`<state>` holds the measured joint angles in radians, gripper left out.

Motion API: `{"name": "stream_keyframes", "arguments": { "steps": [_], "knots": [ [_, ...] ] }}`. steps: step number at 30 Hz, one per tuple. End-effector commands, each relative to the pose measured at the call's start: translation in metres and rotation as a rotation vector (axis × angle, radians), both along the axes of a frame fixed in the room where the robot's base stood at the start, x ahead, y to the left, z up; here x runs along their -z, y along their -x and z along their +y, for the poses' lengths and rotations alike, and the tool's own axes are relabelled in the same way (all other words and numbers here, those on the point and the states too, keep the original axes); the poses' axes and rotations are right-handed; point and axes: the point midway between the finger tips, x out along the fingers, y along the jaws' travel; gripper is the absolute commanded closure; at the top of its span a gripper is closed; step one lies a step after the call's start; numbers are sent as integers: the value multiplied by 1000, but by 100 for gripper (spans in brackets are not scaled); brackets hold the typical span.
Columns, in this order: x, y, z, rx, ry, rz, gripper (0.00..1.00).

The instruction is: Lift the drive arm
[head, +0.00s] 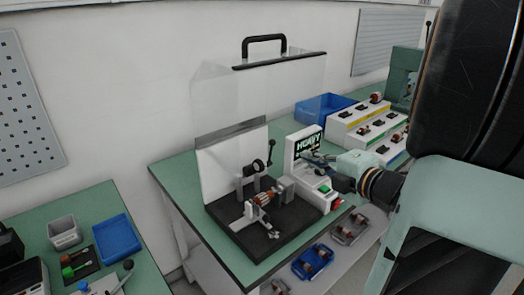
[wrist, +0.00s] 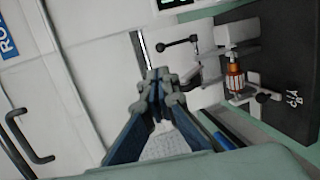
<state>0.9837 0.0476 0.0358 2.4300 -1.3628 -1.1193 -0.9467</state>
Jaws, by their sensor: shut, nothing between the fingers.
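The test fixture has a black base (head: 248,236) on the green bench. A copper-wound rotor (head: 264,198) lies in its grey supports, and shows in the wrist view (wrist: 234,77). A dark lever with a round knob (head: 270,154) stands up at the back of the fixture; it looks like the drive arm. A similar black lever shows in the wrist view (wrist: 178,44). My gripper (head: 312,157) is at the fixture's right, in front of the white display unit. In the wrist view its fingertips (wrist: 160,76) are together and empty, apart from the lever.
A clear cover with a black handle (head: 264,44) is raised above the fixture. The white display unit (head: 322,185) has a green button. A blue bin (head: 322,108) and a white stepped parts rack (head: 372,125) stand behind at right. Another bench (head: 88,215) is at left.

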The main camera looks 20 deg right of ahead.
Motion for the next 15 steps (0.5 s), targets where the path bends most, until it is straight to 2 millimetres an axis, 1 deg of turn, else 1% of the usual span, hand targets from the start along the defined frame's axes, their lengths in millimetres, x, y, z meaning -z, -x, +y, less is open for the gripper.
{"name": "stream_keyframes", "arguments": {
  "steps": [2,5,8,15],
  "knots": [
    [1,-2,0,5,-9,-3,100],
    [3,-13,2,2,-10,-3,100],
    [8,-29,6,0,-10,-2,100],
    [20,-80,15,0,-9,-1,100]
  ]
}}
